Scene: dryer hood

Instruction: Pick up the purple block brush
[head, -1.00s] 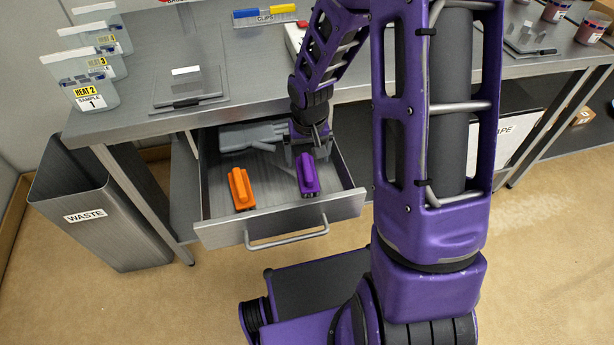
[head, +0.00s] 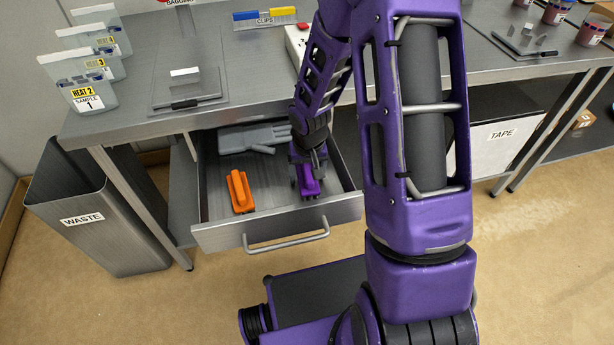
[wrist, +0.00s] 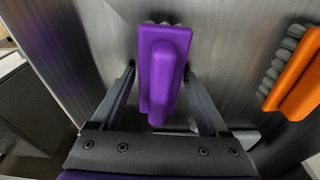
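The purple block brush (head: 308,184) lies in the right part of the open drawer, partly hidden by my gripper in the head view. In the wrist view the purple block brush (wrist: 162,70) lies between the two fingers, handle side toward the camera. My gripper (wrist: 160,85) is open, with one finger on each side of the brush and a visible gap to each. In the head view my gripper (head: 308,170) is down in the drawer at the brush.
An orange block brush (head: 240,190) lies to the left in the drawer (head: 215,237). A grey glove (head: 255,137) lies at the back of the drawer. The counter edge (head: 200,118) overhangs behind. A waste bin (head: 90,215) stands at the left.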

